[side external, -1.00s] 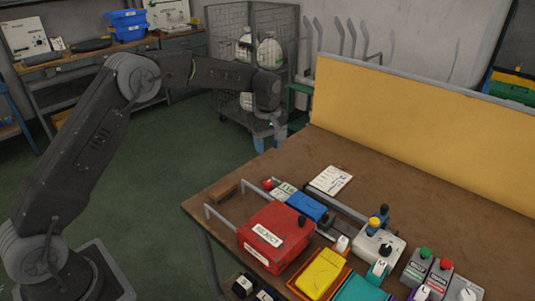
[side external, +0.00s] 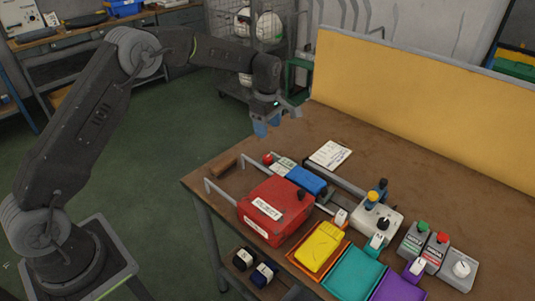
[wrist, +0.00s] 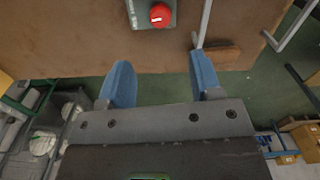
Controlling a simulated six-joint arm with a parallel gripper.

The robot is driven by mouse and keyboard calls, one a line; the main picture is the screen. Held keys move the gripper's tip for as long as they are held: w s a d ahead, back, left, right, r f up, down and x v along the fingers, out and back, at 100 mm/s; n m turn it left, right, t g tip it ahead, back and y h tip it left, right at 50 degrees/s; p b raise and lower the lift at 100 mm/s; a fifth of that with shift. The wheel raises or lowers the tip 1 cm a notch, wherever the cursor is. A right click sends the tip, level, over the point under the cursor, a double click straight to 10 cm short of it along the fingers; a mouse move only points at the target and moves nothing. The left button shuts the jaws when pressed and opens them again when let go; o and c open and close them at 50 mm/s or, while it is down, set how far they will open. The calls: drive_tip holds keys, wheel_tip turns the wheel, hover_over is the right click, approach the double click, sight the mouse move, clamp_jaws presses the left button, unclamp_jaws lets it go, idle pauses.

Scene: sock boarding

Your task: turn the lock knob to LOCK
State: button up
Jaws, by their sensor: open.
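A red round knob (wrist: 161,15) with a white mark sits on a small grey box at the top of the wrist view. It is also at the far left end of the table in the side view (side external: 267,158). I cannot read its position, nor tell for sure that it is the lock knob. My gripper (wrist: 160,66) is open and empty, its blue fingers apart and below the knob in the wrist view. In the side view my gripper (side external: 267,124) hangs beyond the table's left edge, above and clear of it.
A metal rail and a brown wooden handle (side external: 224,168) lie near the knob. A yellow panel (side external: 420,100) stands along the back.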

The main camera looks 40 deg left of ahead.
sight(268, 157)
wheel_tip(268, 157, down, 11)
drive_tip(key=shift+f, duration=0.15)
idle(0.4)
